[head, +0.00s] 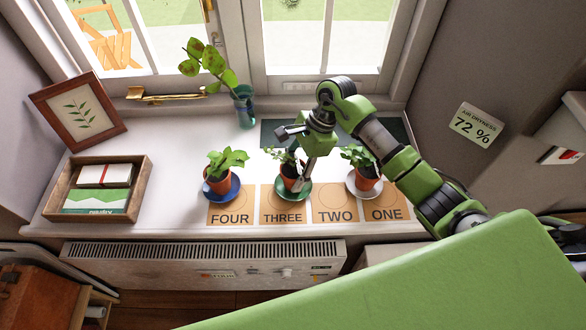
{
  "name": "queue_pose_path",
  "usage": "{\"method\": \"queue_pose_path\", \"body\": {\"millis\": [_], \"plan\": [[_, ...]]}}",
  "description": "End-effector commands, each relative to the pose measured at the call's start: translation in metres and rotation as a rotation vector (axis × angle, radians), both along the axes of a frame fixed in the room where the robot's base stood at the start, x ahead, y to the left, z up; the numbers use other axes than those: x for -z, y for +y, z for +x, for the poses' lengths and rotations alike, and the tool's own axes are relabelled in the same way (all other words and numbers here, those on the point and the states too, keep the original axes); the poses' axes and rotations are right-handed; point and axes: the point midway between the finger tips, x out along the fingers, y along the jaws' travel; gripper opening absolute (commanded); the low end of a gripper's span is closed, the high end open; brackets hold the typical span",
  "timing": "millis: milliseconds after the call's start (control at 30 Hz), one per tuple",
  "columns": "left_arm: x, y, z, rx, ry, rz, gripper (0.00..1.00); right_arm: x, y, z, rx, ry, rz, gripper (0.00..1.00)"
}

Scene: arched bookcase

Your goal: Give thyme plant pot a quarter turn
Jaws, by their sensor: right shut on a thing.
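Three small terracotta pots with green plants stand in a row on the white windowsill. The left pot (218,184) is on a blue saucer (234,190). The middle pot (288,172) is on a green saucer (306,192). The right pot (365,180) is on a white saucer (352,188). No plant name is readable, so I cannot tell which is the thyme. My right gripper (301,182) reaches down at the middle pot and is shut on it; the gripper partly hides its plant. The pot looks upright over its saucer. My left gripper is out of view.
Cards FOUR (230,218), THREE (283,218), TWO (336,216) and ONE (387,213) line the front edge. A glass with a leafy cutting (243,108) stands behind; a wooden tray (140,187) and a framed picture (42,102) are left. A dark mat (275,132) lies behind the pots.

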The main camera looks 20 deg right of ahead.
Motion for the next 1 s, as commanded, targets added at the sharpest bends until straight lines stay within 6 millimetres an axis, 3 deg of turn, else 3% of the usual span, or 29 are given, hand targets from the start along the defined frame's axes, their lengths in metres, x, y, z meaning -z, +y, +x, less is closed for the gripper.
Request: {"method": "queue_pose_path", "body": {"millis": [333, 367, 433, 800, 1000], "plan": [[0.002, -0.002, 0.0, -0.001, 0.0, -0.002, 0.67, 0.003, 0.0, 0.0, -0.001, -0.001, 0.0, 0.19], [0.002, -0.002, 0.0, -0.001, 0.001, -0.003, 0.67, 0.003, 0.0, 0.0, -0.001, -0.001, 0.001, 0.5], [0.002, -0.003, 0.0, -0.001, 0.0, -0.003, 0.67, 0.003, 0.0, 0.0, -0.001, -0.001, 0.001, 0.67], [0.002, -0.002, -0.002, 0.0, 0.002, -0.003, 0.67, 0.002, -0.001, 0.0, 0.0, 0.0, -0.001, 0.67], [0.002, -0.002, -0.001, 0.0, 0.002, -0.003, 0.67, -0.022, -0.012, 0.002, 0.001, -0.004, -0.004, 0.67]]}}
